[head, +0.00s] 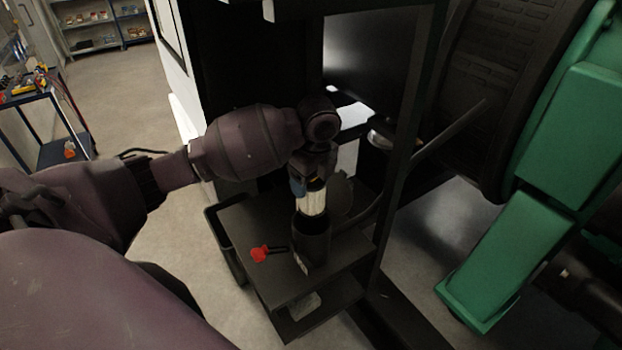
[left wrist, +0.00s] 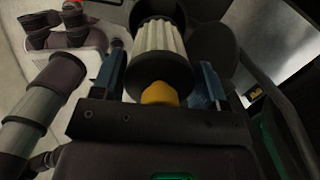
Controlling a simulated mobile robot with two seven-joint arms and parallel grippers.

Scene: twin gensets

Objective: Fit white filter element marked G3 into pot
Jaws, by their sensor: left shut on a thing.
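The white pleated filter element (head: 312,200) stands upright between my left gripper above and the dark pot (head: 312,243) below. In the left wrist view, the filter element (left wrist: 158,42) has a black end cap and a yellow knob (left wrist: 159,93) facing my palm. My left gripper (head: 307,183) is shut on it from above, with blue fingers (left wrist: 165,85) on either side. The element's lower end is at the mouth of the pot; how deep it sits I cannot tell. No G3 mark is readable. My right gripper is not in view.
A dark upright post (head: 404,130) stands close on the right. A green machine frame (head: 490,265) is farther right. Clear floor (head: 175,235) lies left.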

